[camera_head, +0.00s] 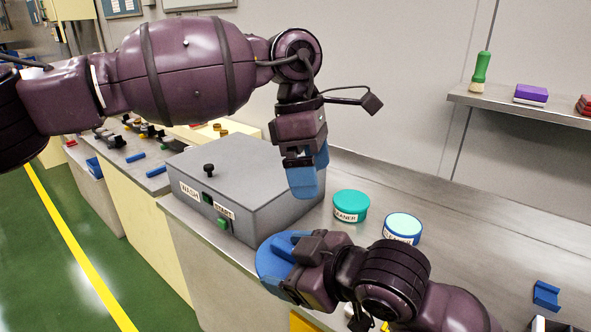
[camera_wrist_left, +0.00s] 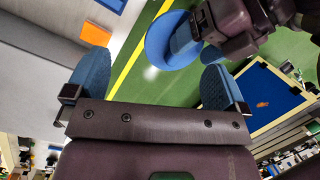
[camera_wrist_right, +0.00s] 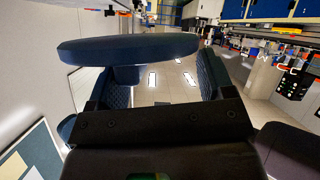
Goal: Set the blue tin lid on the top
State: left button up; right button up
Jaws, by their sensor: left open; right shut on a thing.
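The blue lid (camera_head: 270,262) is a flat round disc held by my right gripper (camera_head: 296,262) in front of the grey washer's right front corner. In the right wrist view the lid (camera_wrist_right: 128,48) spans the jaws, with a short stub (camera_wrist_right: 127,75) under it between the fingers. A blue tin (camera_head: 403,228) with a pale top stands on the steel counter; its label is partly hidden. A teal tin (camera_head: 350,206) labelled "CLEANER" stands to its left. My left gripper (camera_head: 306,180) hangs open and empty beside the washer; in its wrist view the jaws (camera_wrist_left: 156,85) are apart.
The grey washer box (camera_head: 245,180) with a black knob and green start button stands left of the tins. A blue holder (camera_head: 546,294) lies at the right of the counter (camera_head: 480,240). A wall shelf (camera_head: 500,100) carries a green-handled brush (camera_head: 481,70) and a purple block (camera_head: 531,93).

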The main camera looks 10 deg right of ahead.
pick_arm(q)
jog(key=shift+m+y, duration=0.7)
jog(key=shift+y, duration=0.2)
jog(key=f, duration=0.4)
jog(key=s+a+f, duration=0.1)
jog(key=f, duration=0.3)
jog(key=s+a+f, duration=0.1)
jog(key=f, duration=0.3)
jog(key=shift+a, duration=0.15)
jog(key=c, duration=0.6)
jog(key=shift+c, duration=0.6)
pick_arm(e)
jog(key=o, duration=0.9)
